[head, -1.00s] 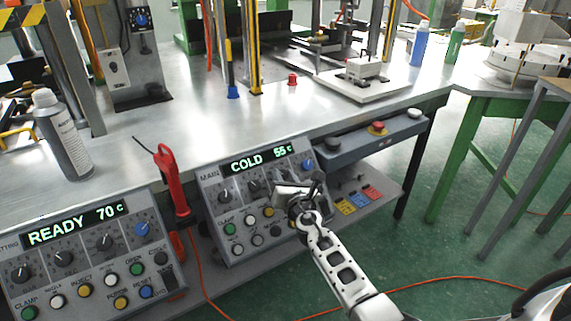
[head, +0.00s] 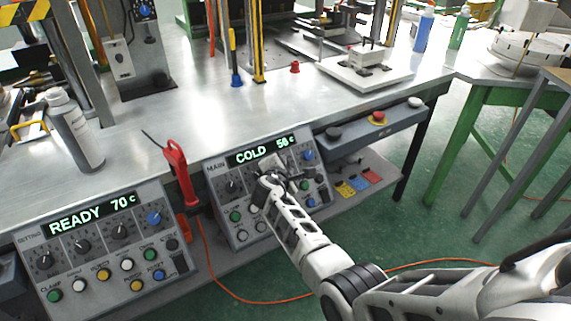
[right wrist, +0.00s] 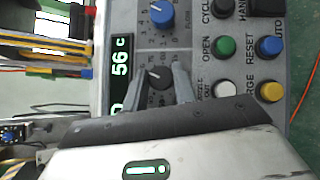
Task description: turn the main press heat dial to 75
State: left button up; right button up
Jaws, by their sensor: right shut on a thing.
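The main press panel (head: 214,168) stands at the table's front edge in the head view. Its green display (head: 262,150) reads COLD, and the right wrist view shows 56 c on this display (right wrist: 121,60). My right gripper (head: 272,172) is at the panel's upper middle, hiding part of the dial row. In the right wrist view its fingers (right wrist: 161,80) are shut on a dark dial (right wrist: 157,77) beside the blue dial (right wrist: 161,14). The held dial's label is partly covered. My left gripper is not in view.
A second panel (head: 35,230) reading READY 70 c stands to the left. A red tool (head: 178,172) hangs between the panels. Coloured buttons, including a green one (right wrist: 223,46), lie close to the held dial. A box with a red button (head: 378,118) is at the right.

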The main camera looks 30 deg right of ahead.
jog(key=m+g, duration=0.2)
jog(key=shift+r+m, duration=0.1)
jog(key=shift+m, duration=0.3)
jog(key=shift+w+m+g+y+p, duration=0.1)
jog(key=shift+m+g+y+p, duration=0.3)
jog(key=shift+m+g, duration=0.65)
jog(key=shift+m+y, duration=0.3)
jog(key=shift+m, duration=0.45)
jog(key=shift+d+g, duration=0.1)
jog(key=shift+g, duration=0.25)
jog(key=o, duration=1)
jog(key=shift+c, duration=0.2)
jog(key=shift+r, duration=0.1)
